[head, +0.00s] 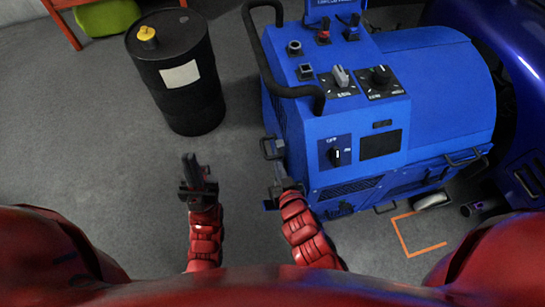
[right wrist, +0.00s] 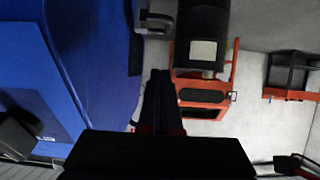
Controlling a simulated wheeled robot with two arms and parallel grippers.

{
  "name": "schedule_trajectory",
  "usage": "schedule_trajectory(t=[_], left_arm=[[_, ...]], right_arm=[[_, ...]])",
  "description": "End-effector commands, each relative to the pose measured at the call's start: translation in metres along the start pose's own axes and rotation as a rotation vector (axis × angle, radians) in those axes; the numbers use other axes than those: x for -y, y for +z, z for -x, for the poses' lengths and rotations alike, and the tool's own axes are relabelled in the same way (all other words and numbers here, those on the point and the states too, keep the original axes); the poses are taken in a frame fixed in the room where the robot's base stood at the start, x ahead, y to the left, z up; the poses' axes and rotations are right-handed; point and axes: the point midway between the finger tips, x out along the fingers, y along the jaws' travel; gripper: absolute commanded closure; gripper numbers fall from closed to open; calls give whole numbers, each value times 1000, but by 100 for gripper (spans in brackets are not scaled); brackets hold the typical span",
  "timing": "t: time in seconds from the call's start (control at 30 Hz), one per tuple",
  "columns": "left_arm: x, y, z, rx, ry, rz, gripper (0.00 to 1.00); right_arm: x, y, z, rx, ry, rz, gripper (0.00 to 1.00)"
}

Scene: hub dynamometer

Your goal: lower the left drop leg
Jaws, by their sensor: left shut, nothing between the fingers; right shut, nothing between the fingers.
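The blue dynamometer unit (head: 400,110) stands on the floor right of centre in the head view, and fills the left of the right wrist view (right wrist: 95,60). A grey bracket-like handle (head: 270,147) sticks out from its left edge; it appears to be the one at the top of the right wrist view (right wrist: 152,20). I cannot tell for sure whether it belongs to the left drop leg. My right gripper (head: 276,172) is shut and empty, close to this bracket; whether they touch is unclear. My left gripper (head: 191,160) is shut and empty over open floor, left of the unit.
A black drum (head: 180,95) with a yellow cap stands left of the unit. A black push bar (head: 262,60) curves along the unit's left side. Another handle (head: 465,158) and a caster (head: 432,201) are at its right.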

Motion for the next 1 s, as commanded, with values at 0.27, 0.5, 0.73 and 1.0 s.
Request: schedule_trajectory(t=[0.27, 0.5, 0.73, 1.0], left_arm=[[0, -1, -4, 0, 0, 0, 100], [0, -1, -8, 0, 0, 0, 100], [0, -1, -7, 0, 0, 0, 100], [0, -1, -5, 0, 0, 0, 100]], right_arm=[[0, -2, -32, -3, 2, 2, 100], [0, -3, -81, -3, 1, 1, 100], [0, 18, -105, 0, -1, -1, 100], [0, 38, -109, -1, -1, -1, 100]])
